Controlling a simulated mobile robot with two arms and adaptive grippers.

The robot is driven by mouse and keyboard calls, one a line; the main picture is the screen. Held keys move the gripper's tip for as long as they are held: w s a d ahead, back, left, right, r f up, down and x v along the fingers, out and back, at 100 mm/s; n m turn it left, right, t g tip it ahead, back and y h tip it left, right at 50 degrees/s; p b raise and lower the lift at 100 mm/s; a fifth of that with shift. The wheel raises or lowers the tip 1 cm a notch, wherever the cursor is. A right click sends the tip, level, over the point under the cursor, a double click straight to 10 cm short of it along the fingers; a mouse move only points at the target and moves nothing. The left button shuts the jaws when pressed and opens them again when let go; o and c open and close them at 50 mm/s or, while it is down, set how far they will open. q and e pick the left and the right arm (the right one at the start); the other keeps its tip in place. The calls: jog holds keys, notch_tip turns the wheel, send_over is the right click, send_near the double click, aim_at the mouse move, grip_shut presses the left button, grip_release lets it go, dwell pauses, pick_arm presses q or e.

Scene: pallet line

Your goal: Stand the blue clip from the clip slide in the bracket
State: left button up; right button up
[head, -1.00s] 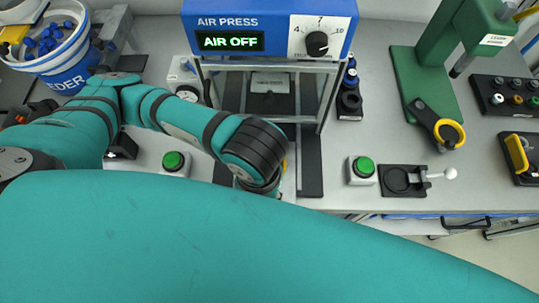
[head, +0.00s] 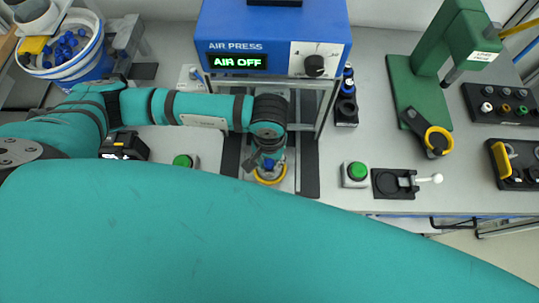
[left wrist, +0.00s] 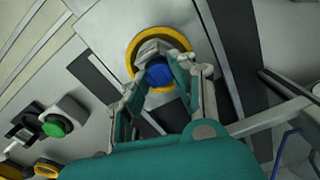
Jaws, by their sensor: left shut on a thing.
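My left gripper (head: 267,167) is over the plate in front of the air press. It is shut on a blue clip (head: 269,163), which also shows between the fingers (left wrist: 159,72) in the left wrist view. A yellow ring (head: 270,181) lies directly below and around the fingertips in the picture; in the left wrist view the ring (left wrist: 133,52) surrounds the clip. I cannot clearly make out the bracket, or whether the clip touches anything below. My right gripper is not in view.
The blue air press (head: 275,35) stands behind, its display reading AIR OFF. Green buttons (head: 358,171) flank the plate. A toggle clamp (head: 395,183) and green stand (head: 405,85) are to the right. A white-and-blue bucket (head: 75,55) holds blue parts at the far left.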

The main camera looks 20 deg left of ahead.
aim_at(270, 162)
pick_arm(q)
jog(key=shift+f, duration=0.2)
jog(key=o, duration=0.8)
jog(key=shift+c, duration=0.2)
jog(key=shift+r, duration=0.1)
jog(key=shift+r, duration=0.2)
jog(key=shift+w+r+b, duration=0.15)
jog(key=shift+r+b, duration=0.1)
jog(key=shift+b, duration=0.05)
notch_tip(270, 162, up, 11)
jog(key=b, duration=0.3)
jog(key=shift+r+b, duration=0.15)
jog(key=shift+b, duration=0.2)
